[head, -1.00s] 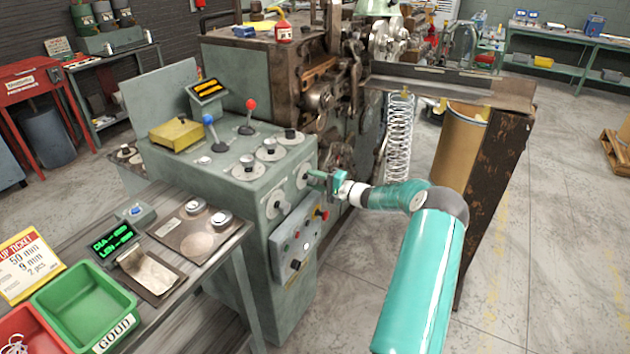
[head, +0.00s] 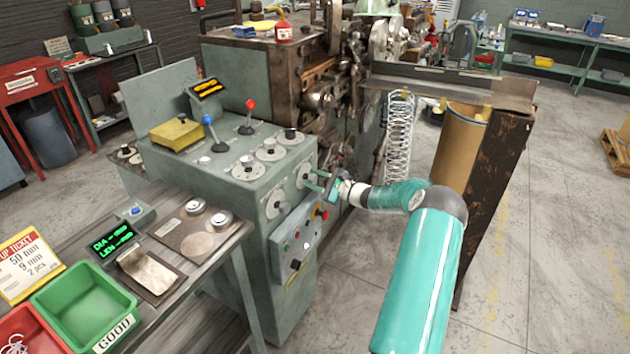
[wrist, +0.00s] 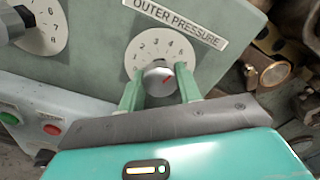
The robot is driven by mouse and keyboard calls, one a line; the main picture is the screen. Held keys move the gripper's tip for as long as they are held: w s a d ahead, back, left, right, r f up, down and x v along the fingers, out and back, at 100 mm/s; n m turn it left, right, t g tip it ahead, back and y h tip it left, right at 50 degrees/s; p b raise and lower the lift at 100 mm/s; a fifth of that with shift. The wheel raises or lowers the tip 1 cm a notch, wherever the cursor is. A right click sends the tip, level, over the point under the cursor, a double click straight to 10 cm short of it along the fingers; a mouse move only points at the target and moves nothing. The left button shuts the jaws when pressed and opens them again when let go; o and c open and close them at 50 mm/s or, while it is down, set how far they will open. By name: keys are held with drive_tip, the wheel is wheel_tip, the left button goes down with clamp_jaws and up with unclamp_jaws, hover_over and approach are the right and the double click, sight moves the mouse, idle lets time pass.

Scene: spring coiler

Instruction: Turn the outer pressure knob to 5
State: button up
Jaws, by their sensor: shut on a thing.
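The outer pressure knob (wrist: 158,78) is a round silver knob with a red mark. It sits on a white numbered dial (wrist: 150,50) below the label OUTER PRESSURE (wrist: 180,20). The red mark points to the upper right in the wrist view; the exact number it meets is unclear. My gripper (wrist: 159,88) has its two green fingers on either side of the knob and is shut on it. In the head view my gripper (head: 312,180) reaches the right-hand face of the grey control cabinet (head: 240,190), where the dial (head: 304,173) partly shows.
Another dial with a knob (wrist: 35,30) is at the left, with green and red buttons (wrist: 52,130) below. Levers and more knobs (head: 270,150) stand on the cabinet top. The coiling machine (head: 340,110) rises behind. Open floor (head: 540,230) lies to the right.

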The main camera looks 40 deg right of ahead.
drive_tip(key=shift+m, duration=0.9)
drive_tip(key=o, duration=1)
drive_tip(key=v, duration=1.4)
drive_tip(key=shift+a, duration=0.1)
